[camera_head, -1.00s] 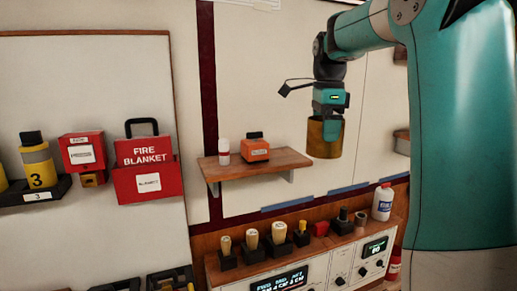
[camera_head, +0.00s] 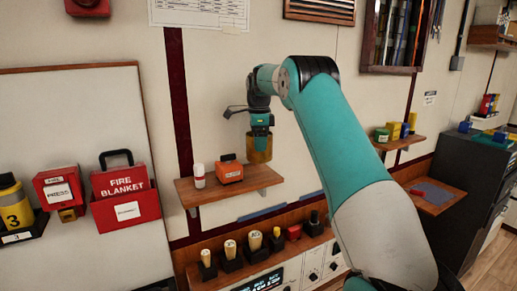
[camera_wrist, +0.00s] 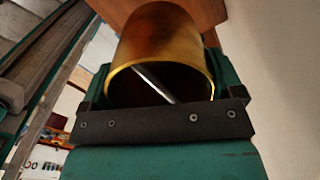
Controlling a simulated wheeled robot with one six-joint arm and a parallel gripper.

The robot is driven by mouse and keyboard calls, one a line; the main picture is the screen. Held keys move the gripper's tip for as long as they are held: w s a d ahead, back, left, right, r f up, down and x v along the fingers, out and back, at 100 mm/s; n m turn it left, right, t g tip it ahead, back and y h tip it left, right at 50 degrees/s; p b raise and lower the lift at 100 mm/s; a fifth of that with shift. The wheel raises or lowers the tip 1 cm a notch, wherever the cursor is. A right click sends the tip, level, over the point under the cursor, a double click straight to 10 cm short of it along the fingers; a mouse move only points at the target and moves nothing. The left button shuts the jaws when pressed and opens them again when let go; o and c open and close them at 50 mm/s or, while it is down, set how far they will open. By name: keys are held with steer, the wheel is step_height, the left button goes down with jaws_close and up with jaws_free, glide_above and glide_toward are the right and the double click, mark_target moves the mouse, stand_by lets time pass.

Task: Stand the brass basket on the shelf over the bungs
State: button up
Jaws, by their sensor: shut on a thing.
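The brass basket (camera_head: 259,153) is a gold, cup-like cylinder hanging upright from my gripper (camera_head: 261,134). The gripper is shut on it. In the head view the basket appears at the right end of the wooden shelf (camera_head: 215,194), right of the orange box; I cannot tell whether it touches the shelf. The wrist view shows the basket (camera_wrist: 160,38) close up, with its open mouth toward the camera and a thin rod across it. Wood of the shelf (camera_wrist: 207,10) shows behind it. Several pale-topped bungs (camera_head: 230,248) stand in black holders on the console below the shelf.
A white bottle (camera_head: 198,176) and an orange box (camera_head: 230,170) stand on the shelf, left of the basket. A red fire blanket box (camera_head: 127,209) hangs further left. A second shelf (camera_head: 400,144) with coloured boxes is at the right.

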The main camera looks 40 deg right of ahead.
mark_target(259, 155)
step_height(259, 155, down, 5)
steer(key=p, duration=0.3)
steer(key=shift+s+r, duration=0.1)
steer(key=shift+r, duration=0.1)
steer(key=shift+w+d+f+p, duration=0.1)
steer(key=shift+w+f+p, duration=0.1)
steer(key=shift+p, duration=0.25)
steer(key=shift+f, duration=0.3)
steer(key=o, duration=0.9)
steer(key=shift+c, duration=0.2)
